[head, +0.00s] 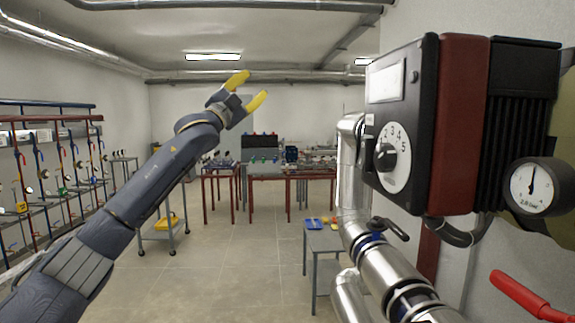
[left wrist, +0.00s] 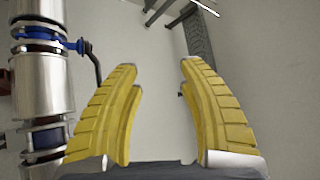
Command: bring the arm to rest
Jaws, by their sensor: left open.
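My left arm (head: 150,185) comes in from the left in the head view and reaches up and to the right. My left gripper (head: 252,90), with yellow fingers, is open and empty in the air, apart from everything around it. In the left wrist view its two yellow fingers (left wrist: 158,100) stand wide apart, with only pale wall between them. My right gripper is in neither view.
A pump head with a black dial (head: 386,157) and dark red band is close on the right. Work tables (head: 268,172) stand at the back. The middle floor is clear.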

